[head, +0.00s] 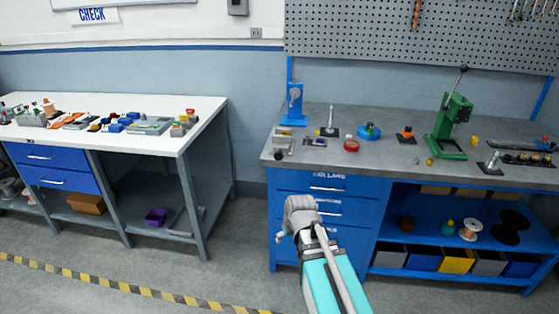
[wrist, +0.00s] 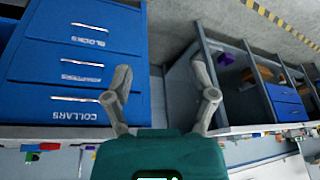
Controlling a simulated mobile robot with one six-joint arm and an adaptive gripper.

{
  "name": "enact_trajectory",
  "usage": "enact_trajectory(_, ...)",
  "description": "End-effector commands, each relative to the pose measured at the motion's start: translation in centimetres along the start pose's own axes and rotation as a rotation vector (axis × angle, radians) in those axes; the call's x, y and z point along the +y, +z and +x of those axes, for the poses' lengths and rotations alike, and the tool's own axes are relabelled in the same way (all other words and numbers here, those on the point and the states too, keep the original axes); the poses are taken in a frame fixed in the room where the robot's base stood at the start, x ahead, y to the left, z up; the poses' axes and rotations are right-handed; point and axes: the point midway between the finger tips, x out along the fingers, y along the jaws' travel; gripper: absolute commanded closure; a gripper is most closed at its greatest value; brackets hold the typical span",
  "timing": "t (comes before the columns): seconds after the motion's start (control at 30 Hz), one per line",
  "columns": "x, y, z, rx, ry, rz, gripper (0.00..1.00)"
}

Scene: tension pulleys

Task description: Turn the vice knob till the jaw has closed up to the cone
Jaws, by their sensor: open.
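My gripper (wrist: 162,88) is open and empty in the wrist view, its two fingers spread wide over the floor gap between the benches. In the head view my arm reaches up in front of the blue drawers, below the grey bench top; the fingers are not clear there. A small grey device with a dark round part (head: 281,146) sits at the bench's front left corner; it may be the vice, but it is too small to tell its jaw or knob. A small orange cone-like piece (head: 406,133) stands on a dark plate farther right. My gripper touches neither.
The grey bench top (head: 385,160) also holds a blue stand (head: 294,105), a red round piece (head: 351,146), a blue pulley-like piece (head: 368,131) and a green press (head: 452,125). A white table (head: 150,140) with small parts stands left. Floor between is clear.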

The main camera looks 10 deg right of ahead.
Motion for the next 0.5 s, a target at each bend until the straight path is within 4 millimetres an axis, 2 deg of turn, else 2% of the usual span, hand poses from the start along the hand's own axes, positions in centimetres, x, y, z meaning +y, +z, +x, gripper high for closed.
enact_trajectory(0.03,-0.1,-1.6,2.2,0.061,-0.010,-0.017,0.27)
enact_trajectory(0.1,-0.3,-4.0,3.7,0.156,-0.021,-0.043,0.27)
enact_trajectory(0.3,-0.7,-10.6,6.9,0.432,-0.032,-0.101,0.27)
enact_trajectory(0.5,-0.7,-16.7,8.8,0.705,-0.007,-0.133,0.27)
